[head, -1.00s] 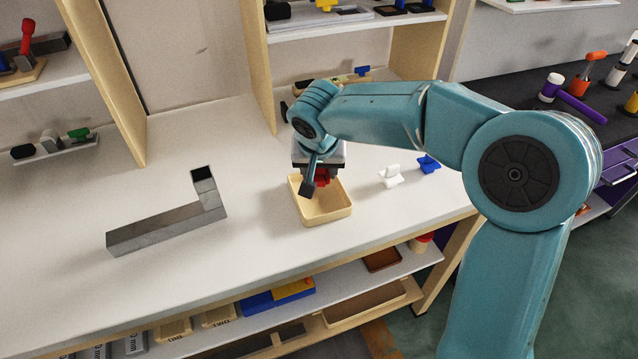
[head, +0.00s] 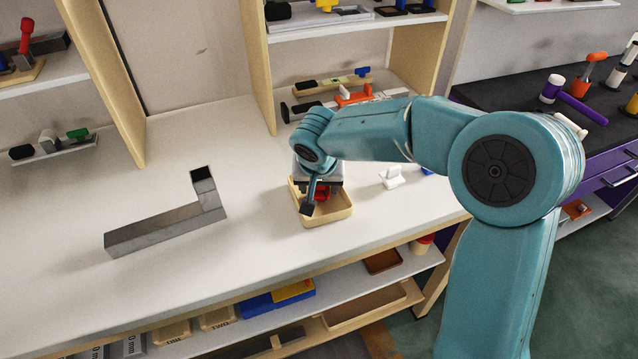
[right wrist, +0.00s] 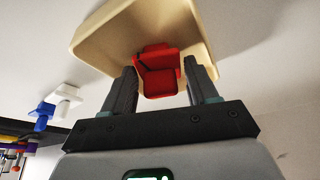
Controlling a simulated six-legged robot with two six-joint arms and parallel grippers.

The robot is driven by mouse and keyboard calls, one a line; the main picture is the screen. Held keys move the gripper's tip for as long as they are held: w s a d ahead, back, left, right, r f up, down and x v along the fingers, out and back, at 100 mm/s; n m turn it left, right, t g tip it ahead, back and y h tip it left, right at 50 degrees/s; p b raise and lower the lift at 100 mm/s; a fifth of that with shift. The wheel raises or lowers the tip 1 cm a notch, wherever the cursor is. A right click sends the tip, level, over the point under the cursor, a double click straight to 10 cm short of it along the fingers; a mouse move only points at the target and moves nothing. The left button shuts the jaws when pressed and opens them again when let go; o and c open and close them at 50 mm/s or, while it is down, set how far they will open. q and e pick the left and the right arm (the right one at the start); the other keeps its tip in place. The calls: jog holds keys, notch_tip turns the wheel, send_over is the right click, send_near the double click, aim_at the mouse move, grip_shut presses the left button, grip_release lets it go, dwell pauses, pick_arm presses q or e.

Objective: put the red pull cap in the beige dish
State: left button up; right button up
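The beige dish (head: 335,215) stands on the white worktop, right of the middle. It also shows in the right wrist view (right wrist: 100,38). My right gripper (head: 314,199) points down over the dish, its fingers low at the dish opening. The red pull cap (head: 322,191) is between those fingers, inside the outline of the dish. Whether the cap touches the dish floor is hidden. My left gripper is not in view.
A grey L-shaped metal block (head: 165,228) lies left of the dish. A white part (head: 391,177) and a blue part (head: 427,170) sit to its right. Shelves with tools (head: 335,85) stand behind. The worktop between block and dish is clear.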

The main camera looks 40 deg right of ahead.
jog(key=shift+r, duration=0.1)
jog(key=shift+r, duration=0.25)
jog(key=v, duration=1.1)
jog(key=shift+r+p, duration=0.25)
jog(key=shift+p, duration=0.2)
jog(key=shift+s+a, duration=0.1)
